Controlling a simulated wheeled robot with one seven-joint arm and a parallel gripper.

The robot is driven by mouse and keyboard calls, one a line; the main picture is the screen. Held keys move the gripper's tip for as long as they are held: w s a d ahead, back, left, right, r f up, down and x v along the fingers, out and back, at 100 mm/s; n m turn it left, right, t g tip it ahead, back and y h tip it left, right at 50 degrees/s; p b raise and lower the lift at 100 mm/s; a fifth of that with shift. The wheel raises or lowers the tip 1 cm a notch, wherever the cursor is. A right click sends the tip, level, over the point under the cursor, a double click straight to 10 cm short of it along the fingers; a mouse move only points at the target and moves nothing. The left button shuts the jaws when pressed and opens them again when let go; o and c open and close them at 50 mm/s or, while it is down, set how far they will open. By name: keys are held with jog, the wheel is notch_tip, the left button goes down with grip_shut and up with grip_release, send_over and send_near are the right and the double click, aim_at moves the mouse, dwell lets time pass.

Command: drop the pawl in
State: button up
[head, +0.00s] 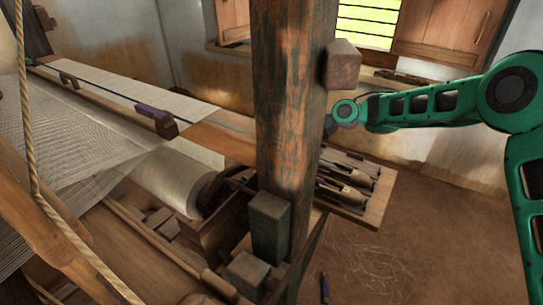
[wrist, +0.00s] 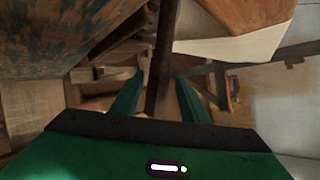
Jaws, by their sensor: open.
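My gripper (wrist: 160,84) shows in the wrist view with its two green fingers apart. A long dark bar (wrist: 163,45) runs down between the fingers; it may be the pawl, but I cannot tell for sure. I see no finger clearly pressed on it. In the head view my arm reaches in from the right, and the gripper end is hidden behind the thick weathered post (head: 288,95). The pale cloth roll (head: 172,180) lies left of the post, with its right end in dark shadow. No ratchet or pawl shows clearly there.
The post also fills the upper left of the wrist view (wrist: 70,35). A wooden block (head: 342,65) juts from its right side. A tray (head: 376,208) with shuttles sits right of the post. The beam with cloth (head: 150,100) crosses at left. The floor at right is mostly clear.

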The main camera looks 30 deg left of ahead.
jog(key=v, duration=1)
jog(key=shift+w+d+r, duration=0.2)
jog(key=shift+d, duration=0.05)
jog(key=w+d+t+h, duration=0.3)
jog(key=d+t+h, duration=0.2)
jog(key=d, duration=2)
jog(key=s+d+r+m+h, duration=0.1)
jog(key=s+d, duration=0.2)
jog(key=d, duration=0.7)
jog(key=s+d+r+m+h, duration=0.1)
jog(key=s+d+r+h, duration=0.15)
jog(key=d, duration=0.65)
jog(key=s+d+m+h, duration=0.1)
jog(key=s+d, duration=1.2)
jog(key=d, duration=0.1)
jog(key=s+d+f, duration=0.1)
jog(key=s+d, duration=0.2)
jog(key=s, duration=0.5)
jog(key=s+d+f+m, duration=0.1)
jog(key=s+d, duration=0.2)
jog(key=s, duration=0.5)
jog(key=shift+d, duration=0.35)
